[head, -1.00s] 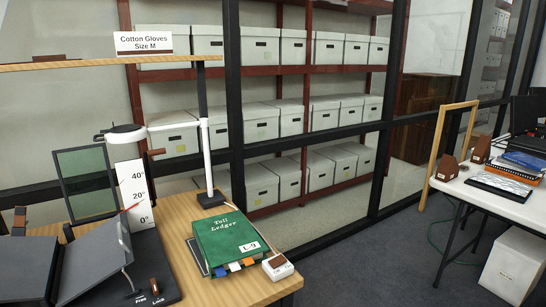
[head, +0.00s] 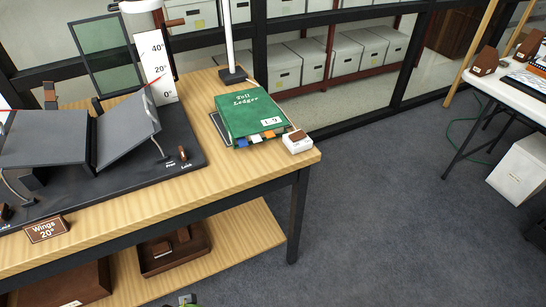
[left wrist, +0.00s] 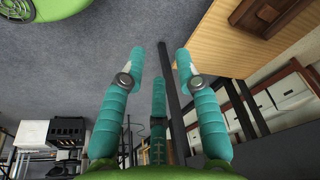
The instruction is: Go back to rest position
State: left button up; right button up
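My left gripper (left wrist: 160,54) shows in the left wrist view with its teal fingers spread apart and nothing between them. Grey floor lies behind the fingers, and the wooden bench (left wrist: 206,42) is at the upper right of that view, apart from them. In the head view only a small green and grey piece, perhaps of my left arm, shows at the bottom edge. My right gripper is in neither view. The green Toll Ledger (head: 252,115) lies closed on the bench, with coloured tabs along its front edge.
A dark book cradle (head: 130,130) with raised wings and a "Wings 20°" sign (head: 46,229) stand left. A brown tray (head: 175,252) is on the lower shelf. Carpet (head: 400,220) is clear right of the bench.

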pick_arm(q)
jog(key=s+f+g, duration=0.1)
jog(key=s+f, duration=0.2)
jog(key=f, duration=0.4)
jog(key=s+f, duration=0.2)
jog(key=f, duration=0.6)
jog(key=s+a+f, duration=0.1)
jog(key=s+f, duration=0.3)
jog(key=s, duration=0.3)
jog(key=s+a+f+g+p, duration=0.1)
jog(key=s+a+f, duration=0.1)
jog(key=s+f, duration=0.3)
jog(key=shift+s+f, duration=0.25)
jog(key=shift+s, duration=0.65)
